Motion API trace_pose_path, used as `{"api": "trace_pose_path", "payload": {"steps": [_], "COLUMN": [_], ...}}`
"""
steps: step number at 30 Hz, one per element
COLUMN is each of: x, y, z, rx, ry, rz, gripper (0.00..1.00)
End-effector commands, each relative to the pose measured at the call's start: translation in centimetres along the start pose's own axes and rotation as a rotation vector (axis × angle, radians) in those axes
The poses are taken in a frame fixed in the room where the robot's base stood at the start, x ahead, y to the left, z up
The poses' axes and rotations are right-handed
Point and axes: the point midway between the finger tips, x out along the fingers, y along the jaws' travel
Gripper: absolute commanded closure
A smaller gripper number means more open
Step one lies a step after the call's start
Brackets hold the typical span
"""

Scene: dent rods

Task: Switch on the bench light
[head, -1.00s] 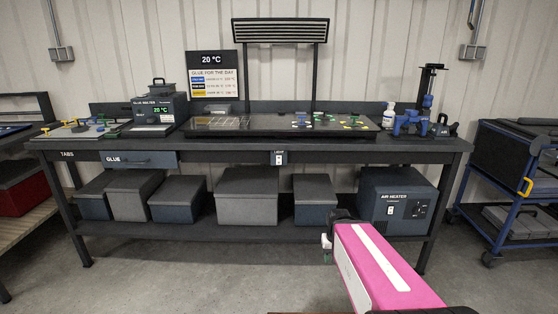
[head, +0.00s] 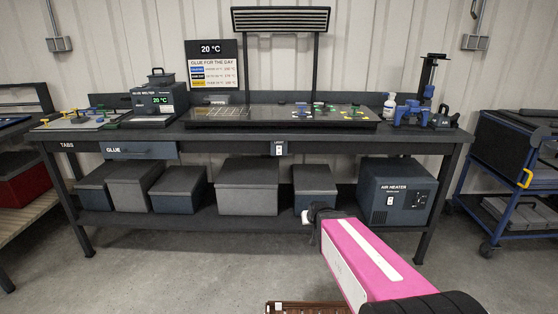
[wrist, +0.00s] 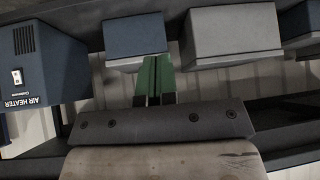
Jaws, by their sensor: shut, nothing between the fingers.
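The bench light (head: 280,19) is a wide dark slatted panel on two posts above the bench; I cannot tell from its slats whether it is lit. A small white switch (head: 279,149) labelled LIGHT sits on the bench's front edge, near the middle. My gripper shows in the wrist view with its green fingers (wrist: 155,79) shut together and empty. There the fingertips overlap the picture of a blue-grey box under the bench. In the head view my pink arm reaches toward the bench, below and right of the switch; the fingers are not clearly visible there.
The air heater (head: 398,195) has its own white switch and stands on the lower shelf beside several lidded boxes (head: 248,188). A glue drawer (head: 138,150) is left of the light switch. A blue cart (head: 500,190) stands at the right.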

Motion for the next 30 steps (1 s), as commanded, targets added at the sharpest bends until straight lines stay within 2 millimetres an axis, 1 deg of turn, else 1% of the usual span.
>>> {"api": "trace_pose_path", "payload": {"steps": [1,6,11,15,21,24,30], "x": [0.8,2.1,2.4,2.1,0.8,-0.2,-2.2], "y": [-0.8,-2.9,-4.9,-6.5,-8.8,-9.8,-11.5], "z": [-1.3,-5.4,-8.9,-11.5,-14.5,-15.5,-16.4], "rx": [-0.012,-0.039,-0.055,-0.062,-0.06,-0.054,-0.032], "ry": [0.066,0.3,0.519,0.71,0.98,1.113,1.352], "rz": [-0.005,-0.011,-0.007,0.003,0.032,0.053,0.103], "gripper": [1.0,1.0,1.0,1.0,1.0,1.0,1.0]}}
